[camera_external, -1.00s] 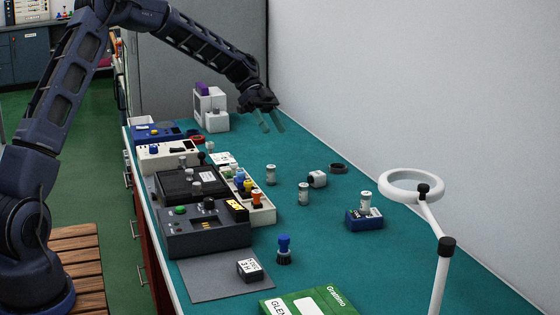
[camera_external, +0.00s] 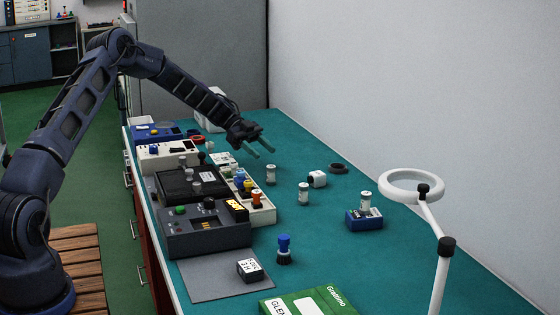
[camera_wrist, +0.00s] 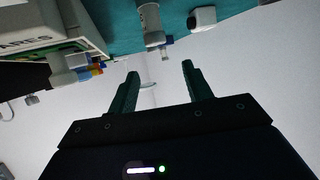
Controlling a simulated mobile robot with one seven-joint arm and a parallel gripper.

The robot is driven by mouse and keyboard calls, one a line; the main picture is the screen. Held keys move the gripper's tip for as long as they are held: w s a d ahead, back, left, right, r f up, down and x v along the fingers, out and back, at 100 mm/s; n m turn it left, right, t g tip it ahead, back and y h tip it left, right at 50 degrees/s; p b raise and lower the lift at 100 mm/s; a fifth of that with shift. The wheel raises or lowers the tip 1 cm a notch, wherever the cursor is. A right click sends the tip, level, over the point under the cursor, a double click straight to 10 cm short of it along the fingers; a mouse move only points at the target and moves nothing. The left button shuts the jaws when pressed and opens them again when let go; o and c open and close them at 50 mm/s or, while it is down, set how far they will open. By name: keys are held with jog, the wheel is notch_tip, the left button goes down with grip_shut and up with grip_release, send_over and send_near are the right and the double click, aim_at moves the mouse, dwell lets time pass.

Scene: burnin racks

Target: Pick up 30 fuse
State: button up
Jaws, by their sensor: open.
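Several small white-and-grey cylinders that look like fuses stand on the teal bench; I cannot read a 30 on any. One fuse (camera_external: 271,174) stands beside the spares box, and another fuse (camera_external: 303,193) is in front of it to the right. A third fuse (camera_external: 366,198) stands in a blue block (camera_external: 364,221). My gripper (camera_external: 266,152) is open and empty, above and behind the nearest fuse. In the wrist view, my gripper (camera_wrist: 160,68) has its fingers apart. A cylinder (camera_wrist: 151,22) shows ahead of the fingertips, not between them.
A pale spares box (camera_external: 263,216) holds coloured parts; its side reads "ARES" in the wrist view (camera_wrist: 38,40). A white block (camera_external: 317,179) and dark ring (camera_external: 339,168) lie to the right. Dark instruments (camera_external: 205,238) line the left. A magnifier lamp (camera_external: 440,280) stands front right.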

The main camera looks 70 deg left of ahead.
aim_at(271, 166)
jog(key=shift+f, duration=1.5)
jog(key=shift+w+d+f, duration=0.1)
jog(key=shift+d+f, duration=0.1)
jog(key=shift+f, duration=0.1)
jog(key=x, duration=0.4)
jog(key=shift+w+d, duration=0.1)
jog(key=shift+d, duration=0.15)
jog(key=shift+c, duration=0.2)
jog(key=c, duration=1)
